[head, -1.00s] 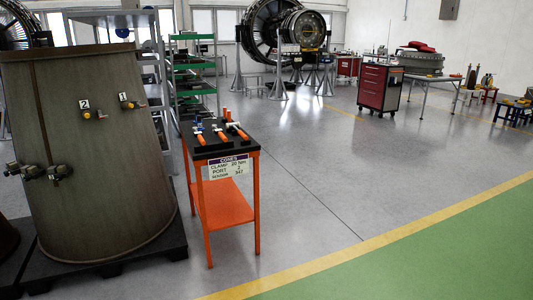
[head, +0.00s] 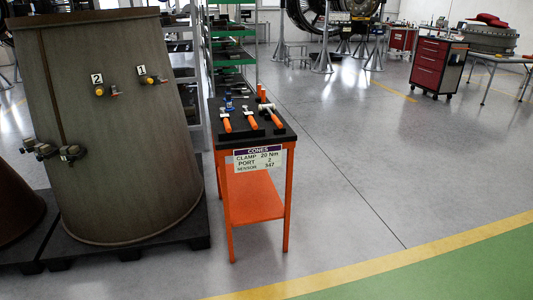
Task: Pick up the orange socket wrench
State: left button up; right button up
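Several orange-handled tools lie on the black top (head: 236,139) of a small orange stand (head: 253,200). The left tool (head: 226,124) has an orange handle, with a blue part close behind it. The middle tool (head: 251,121) has an orange handle and a metal end. The right tool (head: 276,119) has a pale hammer-like head. Orange upright pieces (head: 262,95) stand at the back. The tools are small here, and I cannot tell surely which is the orange socket wrench. Neither gripper is in view.
A large brown cone (head: 110,160) with clamps marked 1 and 2 stands on a dark pallet (head: 135,246) left of the stand. Green shelving (head: 228,55) is behind. The grey floor (head: 350,180) to the right is clear.

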aim_at(225, 122)
jog(key=i+j, duration=0.15)
jog(key=i, duration=0.3)
jog(key=i+j, duration=0.2)
jog(key=i, duration=0.2)
jog(key=i+j, duration=0.15)
jog(key=i, duration=0.3)
jog(key=i+j, duration=0.2)
jog(key=i, duration=0.25)
jog(key=i+j, duration=0.15)
jog(key=i, duration=0.3)
